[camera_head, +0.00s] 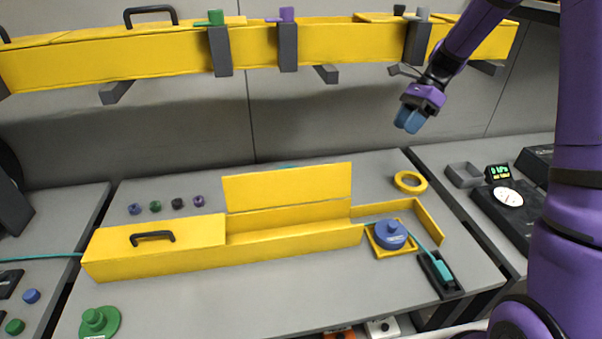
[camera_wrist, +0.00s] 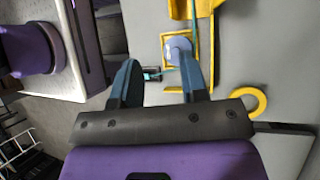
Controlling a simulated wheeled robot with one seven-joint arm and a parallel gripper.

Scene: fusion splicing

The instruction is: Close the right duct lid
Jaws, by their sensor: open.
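A long yellow duct (camera_head: 290,240) lies on the grey table. Its left lid (camera_head: 160,235) is down and carries a black handle (camera_head: 152,237). The right lid (camera_head: 288,187) stands up, hinged open along the back edge, and the duct's right section is open below it. No handle shows on the right lid's visible face. My gripper (camera_head: 410,118) is open and empty, raised in front of the wall, up and to the right of the lid. Both of its fingers show apart in the wrist view (camera_wrist: 158,82).
A blue knobbed piece (camera_head: 391,235) sits in a yellow square frame right of the duct, with a teal cable (camera_head: 430,255) beside it. A yellow ring (camera_head: 410,182) lies behind. A second yellow duct (camera_head: 340,46) with clamps runs along the wall above. The table front is mostly clear.

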